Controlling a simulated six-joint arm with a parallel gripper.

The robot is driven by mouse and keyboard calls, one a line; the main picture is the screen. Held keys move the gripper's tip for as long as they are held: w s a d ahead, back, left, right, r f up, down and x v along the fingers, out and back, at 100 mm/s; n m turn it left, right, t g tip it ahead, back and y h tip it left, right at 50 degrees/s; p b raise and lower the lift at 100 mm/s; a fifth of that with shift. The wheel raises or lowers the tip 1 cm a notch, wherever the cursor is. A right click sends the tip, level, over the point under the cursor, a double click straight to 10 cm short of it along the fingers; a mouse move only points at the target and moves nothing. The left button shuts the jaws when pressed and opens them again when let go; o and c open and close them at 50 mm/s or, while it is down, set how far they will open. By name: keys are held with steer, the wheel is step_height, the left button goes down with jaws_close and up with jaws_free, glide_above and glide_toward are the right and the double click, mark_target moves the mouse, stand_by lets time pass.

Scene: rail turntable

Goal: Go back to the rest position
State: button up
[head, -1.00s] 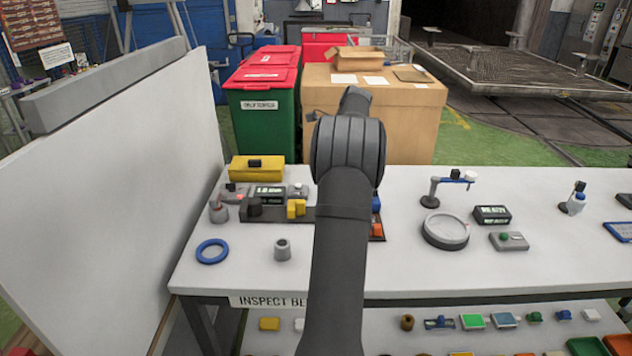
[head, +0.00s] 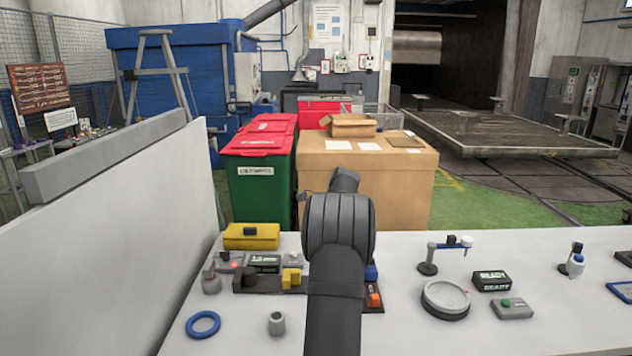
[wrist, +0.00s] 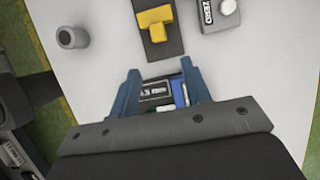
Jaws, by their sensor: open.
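In the wrist view, my gripper (wrist: 160,70) has its two blue fingers spread apart, with no object clearly held between them. Beyond the fingers lie a yellow block on a dark base (wrist: 155,22), a grey cylinder (wrist: 73,37) to the left and a small device with a display (wrist: 212,12) to the right. Small dark, white and blue items (wrist: 160,92) show in the gap between the fingers; I cannot tell how far below they are. In the head view, my arm rises over the bench (head: 405,335) and hides the gripper.
The bench holds a blue ring (head: 203,324), a grey cylinder (head: 276,323), a yellow case (head: 251,236), a round dial (head: 445,299) and a display box (head: 491,281). A white panel (head: 120,250) stands at left. A cardboard box (head: 400,190) and green bin (head: 262,190) stand behind.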

steer(key=x, duration=1.2)
steer(key=shift+a, duration=0.2)
stand_by(1.8)
steer(key=shift+d+r, duration=0.25)
steer(key=shift+d, duration=0.05)
steer(key=v, duration=1.6)
steer(key=shift+d+r, duration=0.2)
steer(key=shift+r, duration=0.15)
